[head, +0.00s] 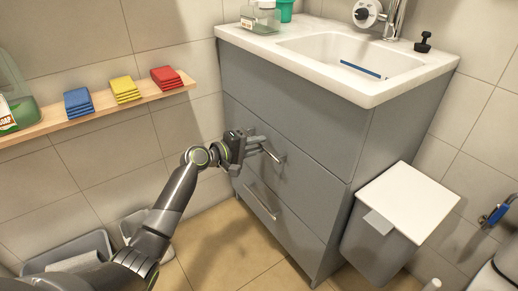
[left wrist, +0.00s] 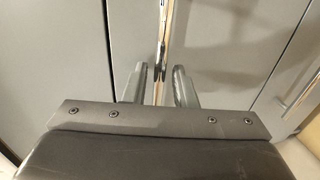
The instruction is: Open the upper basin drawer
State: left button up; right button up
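The grey basin cabinet (head: 300,98) stands under the white basin. Its upper drawer (head: 305,172) looks closed, and its bar handle (head: 275,155) sits on the front. My left gripper (head: 262,146) is at this handle. In the left wrist view the handle bar (left wrist: 164,50) runs between the two fingers of my left gripper (left wrist: 160,88). The fingers are apart, one on each side of the bar, with a visible gap on at least the left side. Whether either finger touches the bar is unclear. My right gripper is not in view.
A lower drawer handle (head: 262,202) sits below. A white-lidded bin (head: 408,203) stands right of the cabinet. A wooden shelf (head: 100,112) with folded cloths is on the left wall. A grey tub (head: 68,250) is on the floor at left. Floor before the cabinet is clear.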

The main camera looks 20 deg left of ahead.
pick_arm(q)
jog(key=shift+w+d+f, duration=0.1)
jog(key=shift+w+d, duration=0.25)
jog(key=shift+w, duration=0.1)
grip_shut()
jog(key=shift+s, duration=0.15)
